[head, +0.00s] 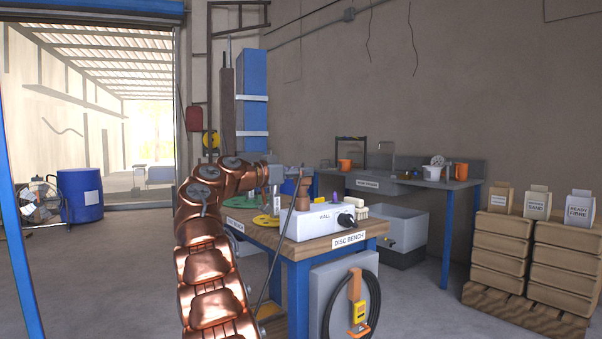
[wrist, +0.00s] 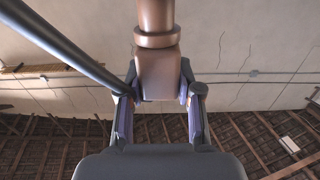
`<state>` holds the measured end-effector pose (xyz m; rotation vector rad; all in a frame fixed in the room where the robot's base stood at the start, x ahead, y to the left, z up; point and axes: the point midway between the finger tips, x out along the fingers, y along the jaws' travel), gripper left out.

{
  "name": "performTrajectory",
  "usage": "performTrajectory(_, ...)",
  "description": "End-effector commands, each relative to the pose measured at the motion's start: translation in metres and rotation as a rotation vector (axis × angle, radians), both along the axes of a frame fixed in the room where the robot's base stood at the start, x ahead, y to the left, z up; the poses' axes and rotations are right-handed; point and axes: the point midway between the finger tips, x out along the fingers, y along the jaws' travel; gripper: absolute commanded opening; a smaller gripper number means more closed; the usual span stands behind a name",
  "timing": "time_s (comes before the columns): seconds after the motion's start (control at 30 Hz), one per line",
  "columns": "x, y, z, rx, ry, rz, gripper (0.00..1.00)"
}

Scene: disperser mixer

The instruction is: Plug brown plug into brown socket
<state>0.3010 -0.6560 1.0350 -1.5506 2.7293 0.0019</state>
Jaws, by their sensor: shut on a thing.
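The brown plug (head: 302,194) is in my gripper (head: 297,174) above the white box on the disc bench. In the wrist view the plug (wrist: 158,72) sits between the two fingers of my gripper (wrist: 160,92), its wide block gripped and its narrower round part pointing away from the palm. A dark cable (wrist: 62,47) crosses the upper left of the wrist view. A thin grey cable (head: 272,262) also hangs beside the bench in the head view. I cannot make out a brown socket in either view.
The white box (head: 312,222) marked WALL has a black knob (head: 346,220). The wooden bench (head: 322,243) also holds yellow and green discs. Open floor (head: 110,280) lies left.

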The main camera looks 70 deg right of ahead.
Motion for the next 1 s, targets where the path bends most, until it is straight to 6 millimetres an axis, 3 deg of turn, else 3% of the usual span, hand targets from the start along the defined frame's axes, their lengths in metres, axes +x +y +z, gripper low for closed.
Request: performTrajectory(1.0, 0.000, 0.000, -0.020, -0.001, 0.000, 0.000, 0.00)
